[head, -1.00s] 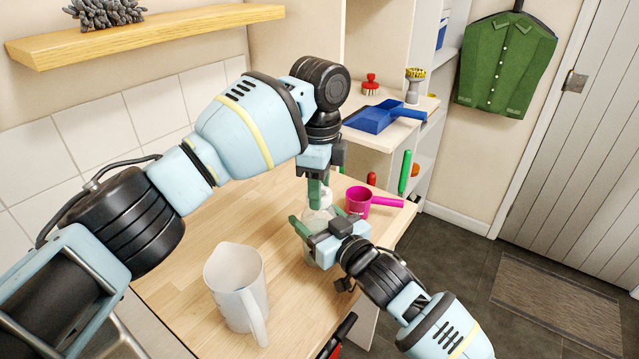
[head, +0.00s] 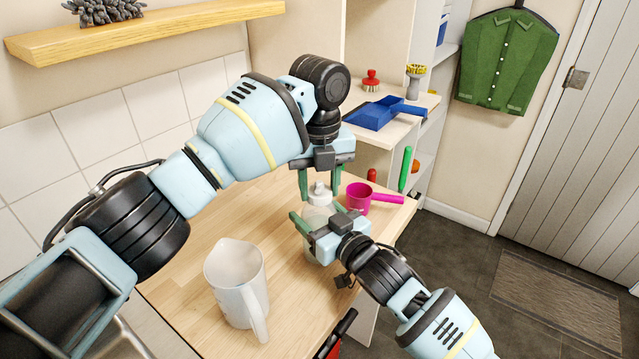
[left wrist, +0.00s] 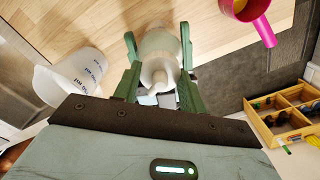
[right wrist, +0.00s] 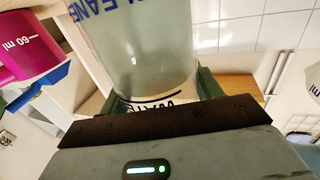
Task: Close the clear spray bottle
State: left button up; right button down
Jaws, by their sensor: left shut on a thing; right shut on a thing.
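The clear spray bottle (head: 313,219) stands upright on the wooden worktop, partly hidden by my right gripper. Its pale top (head: 319,191) is on the neck; whether it is fully seated I cannot tell. My left gripper (head: 319,195) points down from above, with its green fingers on either side of the top; the exact contact is unclear. The left wrist view looks down on the bottle (left wrist: 160,45) between green fingers. My right gripper (head: 316,217) is shut on the bottle's body from the near right side. Blue lettering shows on the bottle (right wrist: 145,55) in the right wrist view.
A white measuring jug (head: 235,285) stands left of the bottle. A magenta measuring cup (head: 358,196) is close on its right. A blue dustpan (head: 375,115) lies on the shelf behind.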

pick_arm(q)
jog(key=m, duration=1)
jog(key=shift+m, duration=0.4)
jog(key=o, duration=0.9)
jog(key=shift+r, duration=0.1)
jog(key=shift+r, duration=2.15)
